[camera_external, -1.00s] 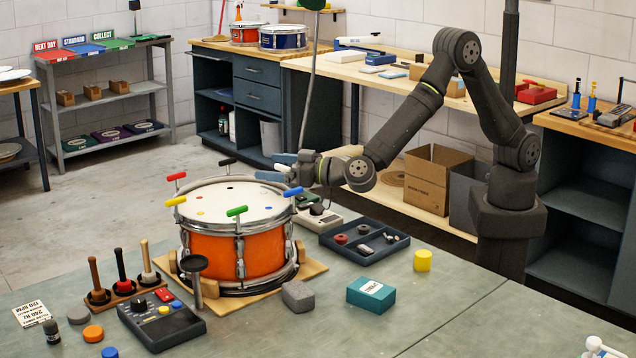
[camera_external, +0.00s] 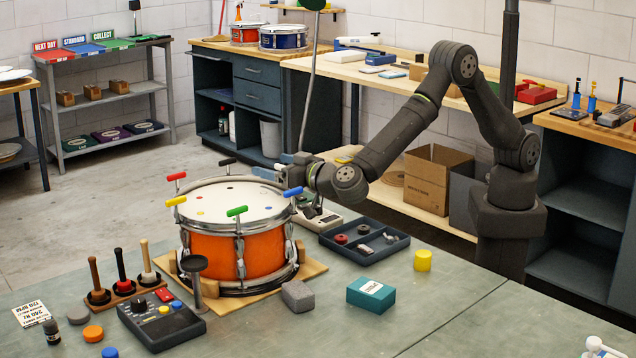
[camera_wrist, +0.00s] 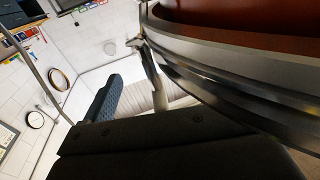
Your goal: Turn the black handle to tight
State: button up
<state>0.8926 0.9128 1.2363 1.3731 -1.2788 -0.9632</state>
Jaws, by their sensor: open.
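The orange drum (camera_external: 240,235) stands on a wooden board on the bench, with several coloured T-handles around its rim. The black handle (camera_external: 227,161) is at the rim's far side. My gripper (camera_external: 272,166) is open and empty at the far right of the drum, right of the black handle and apart from it. The blue handle (camera_external: 292,192) overlaps the gripper in the external view; I cannot tell if they touch. The wrist view shows one blue-grey finger (camera_wrist: 103,98) and the drum's metal rim (camera_wrist: 215,75) close by. I cannot make out the black handle there.
Red (camera_external: 176,177), yellow (camera_external: 175,201) and green (camera_external: 237,211) handles stand around the rim. A dark parts tray (camera_external: 335,250) and a white device (camera_external: 325,222) lie right of the drum. A control box (camera_external: 165,325) and a mallet rack (camera_external: 122,292) are at front left.

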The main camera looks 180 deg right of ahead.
jog(key=c, duration=1.1)
jog(key=shift+r, duration=0.2)
notch_tip(320, 180, up, 13)
jog(key=s+d+f+n+t, duration=0.3)
jog(key=s+d+n+t, duration=0.55)
jog(key=t, duration=0.25)
jog(key=s+a+r+n+t+y, duration=0.1)
jog(key=s+a+n+t+y, duration=0.5)
jog(key=a+n+t, duration=0.15)
send_near(231, 158)
jog(key=shift+m, duration=0.4)
jog(key=x, duration=1.1)
